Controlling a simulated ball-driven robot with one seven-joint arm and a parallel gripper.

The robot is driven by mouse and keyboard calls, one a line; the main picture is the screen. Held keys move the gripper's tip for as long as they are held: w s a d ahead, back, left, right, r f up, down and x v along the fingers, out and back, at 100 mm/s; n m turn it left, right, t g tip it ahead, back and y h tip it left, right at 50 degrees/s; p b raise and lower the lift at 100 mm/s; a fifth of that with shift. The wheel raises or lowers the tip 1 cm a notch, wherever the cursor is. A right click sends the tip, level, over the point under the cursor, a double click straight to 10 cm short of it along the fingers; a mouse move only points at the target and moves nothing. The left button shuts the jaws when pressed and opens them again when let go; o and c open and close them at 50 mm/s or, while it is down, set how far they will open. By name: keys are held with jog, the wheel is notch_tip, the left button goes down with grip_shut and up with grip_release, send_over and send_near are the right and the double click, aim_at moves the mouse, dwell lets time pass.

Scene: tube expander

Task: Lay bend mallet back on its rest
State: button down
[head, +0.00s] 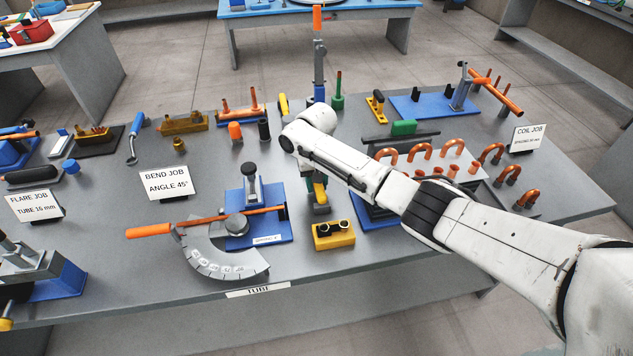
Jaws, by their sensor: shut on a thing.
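My gripper (318,203) points down beneath my wrist, near the middle of the bench. My arm hides much of it. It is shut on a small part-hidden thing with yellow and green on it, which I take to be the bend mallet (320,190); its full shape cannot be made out. Just in front of the gripper stands a yellow block with two black cradles (334,240), which looks like the mallet's rest. Nothing lies across the cradles. The gripper is behind and slightly left of this block in the picture; its height above the bench is unclear.
Left of the gripper is a tube bender on a blue plate (268,236), with a grey angle scale (222,262) and orange-handled lever (150,230). A "BEND JOB" sign (164,183) stands farther left. Copper bends (421,151) lie on the right. Bare bench shows left of the yellow block.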

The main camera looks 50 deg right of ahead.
jog(key=shift+f, duration=0.4)
dwell(0.3)
jog(key=c, duration=0.7)
grip_release()
jog(key=shift+c, duration=0.2)
jog(key=shift+f, duration=0.1)
notch_tip(320, 180, up, 6)
jog(key=p, duration=0.4)
jog(key=shift+f, duration=0.25)
jog(key=shift+r, duration=1.3)
